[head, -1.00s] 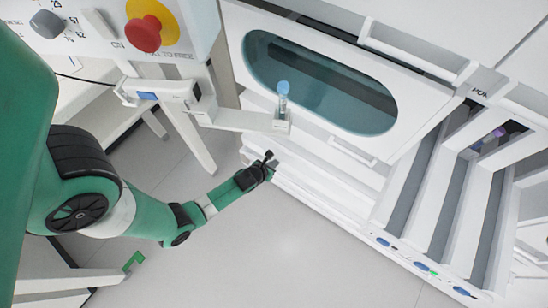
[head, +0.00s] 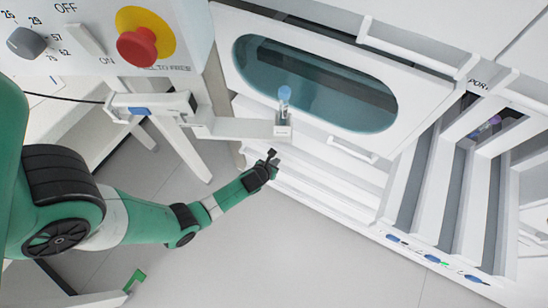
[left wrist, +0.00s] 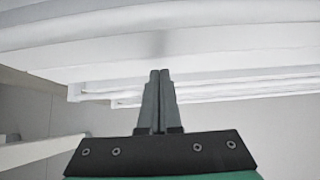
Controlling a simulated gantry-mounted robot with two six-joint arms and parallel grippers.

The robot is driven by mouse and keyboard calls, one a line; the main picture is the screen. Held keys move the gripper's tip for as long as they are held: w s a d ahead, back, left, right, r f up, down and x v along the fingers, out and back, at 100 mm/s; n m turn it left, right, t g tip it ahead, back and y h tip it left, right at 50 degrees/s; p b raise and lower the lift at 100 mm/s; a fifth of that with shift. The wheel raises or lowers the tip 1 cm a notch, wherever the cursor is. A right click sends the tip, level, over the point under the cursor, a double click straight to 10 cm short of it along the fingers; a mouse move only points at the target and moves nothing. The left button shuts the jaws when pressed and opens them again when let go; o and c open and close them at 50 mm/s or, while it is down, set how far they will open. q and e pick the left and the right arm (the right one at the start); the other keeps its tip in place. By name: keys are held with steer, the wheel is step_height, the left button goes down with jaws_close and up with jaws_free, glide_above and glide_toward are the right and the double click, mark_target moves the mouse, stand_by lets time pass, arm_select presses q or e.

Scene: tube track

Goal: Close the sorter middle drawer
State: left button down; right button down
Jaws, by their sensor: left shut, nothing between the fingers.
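The white sorter (head: 330,150) stands at the centre right in the head view, with an oval tinted window (head: 315,85) and stacked drawer-like fronts (head: 320,190) below it. I cannot tell which front is the middle drawer or how far it stands out. My left gripper (head: 272,156) is shut and empty, beside the left end of these fronts. In the left wrist view my fingers (left wrist: 160,73) are together and point at white layered edges (left wrist: 160,45). I cannot tell whether they touch. My right gripper is not in view.
A white track arm (head: 235,128) carrying a blue-capped tube (head: 284,100) reaches over the fronts, just above my gripper. A panel with a red emergency button (head: 137,47) is at the upper left. Open slanted lanes (head: 450,195) lie at right. The grey floor (head: 290,260) below is clear.

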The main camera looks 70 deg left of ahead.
arm_select(q)
steer(key=s+f+p+v, duration=0.1)
steer(key=p+v, duration=0.6)
steer(key=v, duration=0.5)
steer(key=shift+s+d+f, duration=0.25)
steer(key=shift+d+f, duration=0.05)
steer(key=shift+d, duration=0.05)
